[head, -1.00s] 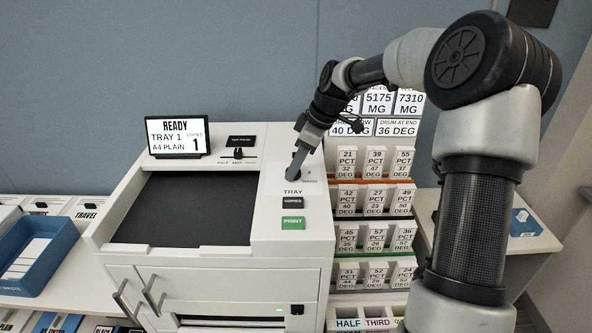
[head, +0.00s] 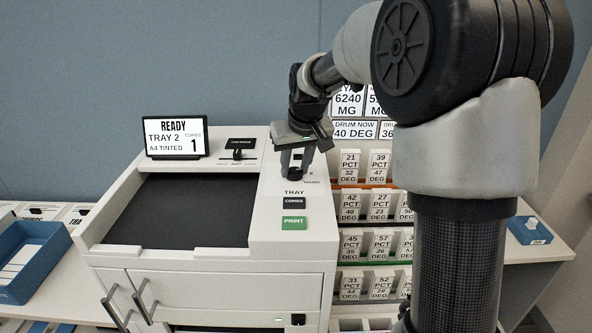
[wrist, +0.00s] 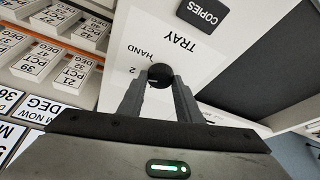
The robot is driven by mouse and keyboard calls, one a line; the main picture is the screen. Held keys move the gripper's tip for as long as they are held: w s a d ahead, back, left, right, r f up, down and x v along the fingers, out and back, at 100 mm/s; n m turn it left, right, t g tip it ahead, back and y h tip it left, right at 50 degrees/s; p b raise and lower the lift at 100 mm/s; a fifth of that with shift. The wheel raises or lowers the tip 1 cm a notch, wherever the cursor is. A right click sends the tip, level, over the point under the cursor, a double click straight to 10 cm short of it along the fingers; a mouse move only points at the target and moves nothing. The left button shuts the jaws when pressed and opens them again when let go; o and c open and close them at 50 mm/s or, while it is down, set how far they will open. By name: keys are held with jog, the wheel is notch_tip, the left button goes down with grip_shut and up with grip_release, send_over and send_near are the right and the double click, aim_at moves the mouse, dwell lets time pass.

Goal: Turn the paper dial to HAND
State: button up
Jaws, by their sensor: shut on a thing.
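The paper dial is a small black round knob (wrist: 160,73) above the word TRAY on the white machine's control strip. In the wrist view the labels 2 and HAND show beside it; I cannot make out its pointer. My gripper (wrist: 160,84) is shut on the dial, one finger on each side. In the head view my gripper (head: 294,171) reaches down onto the strip and hides much of the dial. The machine's screen (head: 175,138) reads READY, TRAY 2, A4 TINTED, COPIES 1.
A black COPIES button (head: 294,203) and a green PRINT button (head: 293,223) lie just in front of the dial. Racks of labelled blocks (head: 378,205) stand close on the right.

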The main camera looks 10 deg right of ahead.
jog(key=m, duration=0.1)
jog(key=m+h+b, duration=0.1)
jog(key=m, duration=0.1)
jog(key=m+h, duration=0.1)
jog(key=m, duration=0.1)
jog(key=shift+a, duration=0.3)
jog(key=shift+w+m+g+h+b, duration=0.1)
jog(key=shift+m+g+h+b, duration=0.4)
jog(key=shift+m, duration=1.8)
jog(key=shift+h, duration=0.3)
jog(key=o, duration=1)
jog(key=shift+o, duration=0.2)
jog(key=p+v, duration=0.1)
jog(key=v, duration=1.6)
jog(key=shift+r+p, duration=0.25)
jog(key=shift+p, duration=0.05)
jog(key=shift+w+a, duration=0.1)
jog(key=shift+w, duration=0.05)
